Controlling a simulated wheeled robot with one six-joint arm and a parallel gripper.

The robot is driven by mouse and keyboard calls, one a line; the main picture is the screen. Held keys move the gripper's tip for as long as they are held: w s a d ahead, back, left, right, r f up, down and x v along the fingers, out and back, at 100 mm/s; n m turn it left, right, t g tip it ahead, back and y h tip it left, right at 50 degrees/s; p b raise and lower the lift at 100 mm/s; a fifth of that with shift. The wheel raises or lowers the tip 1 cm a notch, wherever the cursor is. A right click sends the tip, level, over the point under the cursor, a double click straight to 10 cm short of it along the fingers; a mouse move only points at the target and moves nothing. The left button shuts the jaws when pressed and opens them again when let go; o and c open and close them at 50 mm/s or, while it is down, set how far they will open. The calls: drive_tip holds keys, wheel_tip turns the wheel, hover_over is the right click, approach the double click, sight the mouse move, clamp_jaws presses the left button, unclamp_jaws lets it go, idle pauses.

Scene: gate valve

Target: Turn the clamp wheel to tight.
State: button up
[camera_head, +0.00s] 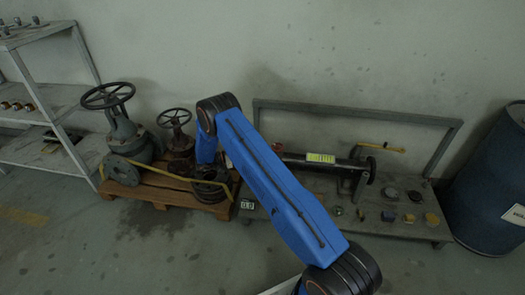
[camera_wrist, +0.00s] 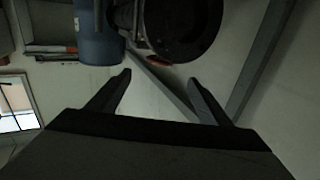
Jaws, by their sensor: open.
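A small dark wheel (camera_head: 371,170) stands upright at the right end of the clamp on the low bench; I take it to be the clamp wheel. A dark pipe with a yellow-green label (camera_head: 321,158) lies to its left. In the wrist view, a large dark round disc (camera_wrist: 182,28) is cut by the top edge; I cannot tell for sure whether it is the same wheel. My gripper (camera_wrist: 160,78) is open, with nothing between its fingers, and the disc appears beyond the fingertips. In the head view my gripper is hidden behind my blue arm.
The grey bench frame (camera_head: 450,122) rises behind the clamp, and small parts lie on the bench. A blue drum (camera_head: 487,190) stands at right. A pallet (camera_head: 150,190) with valves, including a large handwheel valve (camera_head: 125,130), stands at left beside a shelf (camera_head: 60,100). The front floor is clear.

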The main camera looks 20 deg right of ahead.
drive_tip(key=shift+w+a, duration=0.15)
drive_tip(key=shift+a, duration=0.8)
drive_tip(key=shift+w+a, duration=0.1)
drive_tip(key=shift+a, duration=0.85)
